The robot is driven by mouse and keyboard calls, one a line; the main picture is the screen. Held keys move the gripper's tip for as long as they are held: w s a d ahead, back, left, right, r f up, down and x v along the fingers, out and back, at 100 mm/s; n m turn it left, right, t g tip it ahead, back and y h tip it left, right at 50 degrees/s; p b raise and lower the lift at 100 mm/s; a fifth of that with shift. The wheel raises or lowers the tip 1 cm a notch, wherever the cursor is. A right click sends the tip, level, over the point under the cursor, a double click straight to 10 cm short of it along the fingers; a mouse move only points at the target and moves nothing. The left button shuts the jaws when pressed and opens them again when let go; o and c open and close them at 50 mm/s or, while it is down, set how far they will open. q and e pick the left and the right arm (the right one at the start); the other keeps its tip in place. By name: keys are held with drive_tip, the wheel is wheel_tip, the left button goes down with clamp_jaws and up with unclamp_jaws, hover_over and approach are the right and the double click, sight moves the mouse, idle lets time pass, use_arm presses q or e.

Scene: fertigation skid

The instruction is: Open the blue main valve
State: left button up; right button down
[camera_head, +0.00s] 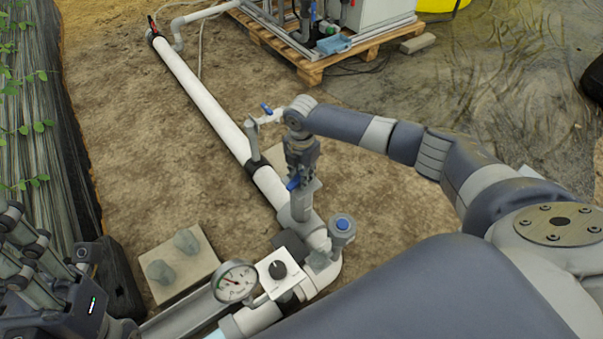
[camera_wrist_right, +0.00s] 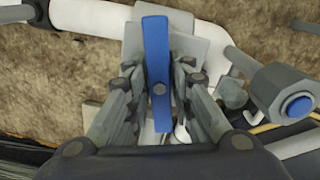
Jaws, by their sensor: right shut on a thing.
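The blue main valve handle (camera_wrist_right: 157,60) is a flat blue bar with a round bolt, set on a grey valve body (camera_head: 302,206) on the white main pipe (camera_head: 205,98). In the right wrist view the bar points up the picture, across the line of the pipe. My right gripper (camera_wrist_right: 160,78) comes from above with a finger on each side of the bar, shut on it. In the head view the handle (camera_head: 293,183) is partly hidden by that gripper. My left gripper (camera_head: 28,250) is at the lower left, away from the valve; its jaw opening is unclear.
A pressure gauge (camera_head: 234,282), a white box with a black knob (camera_head: 279,271) and a blue-capped fitting (camera_head: 342,226) stand close to the valve. A smaller blue-handled valve (camera_head: 266,109) is farther back. A concrete block (camera_head: 196,254) lies left. Open soil lies right.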

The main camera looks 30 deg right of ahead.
drive_tip(key=n, duration=0.4)
drive_tip(key=shift+f+n+p, duration=0.1)
drive_tip(key=shift+n+p, duration=0.2)
drive_tip(key=shift+n, duration=0.1)
drive_tip(key=n, duration=0.8)
drive_tip(key=shift+s, duration=0.1)
drive_tip(key=n, duration=0.3)
drive_tip(key=shift+f, duration=0.1)
drive_tip(key=c, duration=1.3)
unclamp_jaws()
drive_tip(key=shift+c, duration=0.2)
